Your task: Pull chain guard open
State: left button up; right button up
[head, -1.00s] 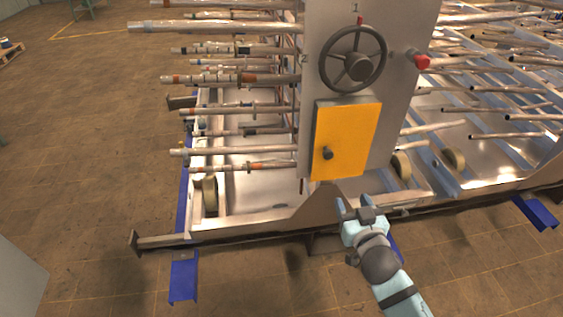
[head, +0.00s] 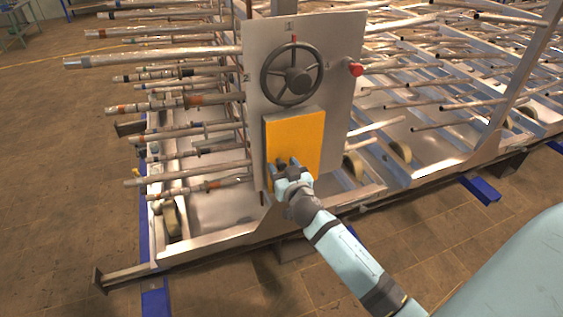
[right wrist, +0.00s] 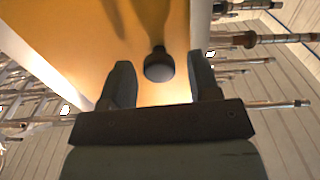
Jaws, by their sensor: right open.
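The chain guard (head: 300,130) is a yellow rectangular cover on the grey upright panel, below the handwheel. It lies flat against the panel, seemingly shut. Its dark round knob (right wrist: 159,66) shows in the right wrist view, between and just beyond my fingertips. My right gripper (head: 287,165) is in front of the guard's lower part and hides some of it. In the right wrist view the right gripper (right wrist: 161,80) is open, with one finger on each side of the knob. I cannot tell whether a finger touches it. My left gripper is not in view.
A dark handwheel (head: 291,73) is mounted above the guard, with a red knob (head: 355,69) to its right. The grey panel (head: 340,110) surrounds the guard. Metal rods (head: 150,60) stick out on the left. A low frame beam (head: 215,246) runs in front, with open floor before it.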

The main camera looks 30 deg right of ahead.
jog(key=shift+w+d, duration=0.15)
jog(key=shift+w, duration=0.45)
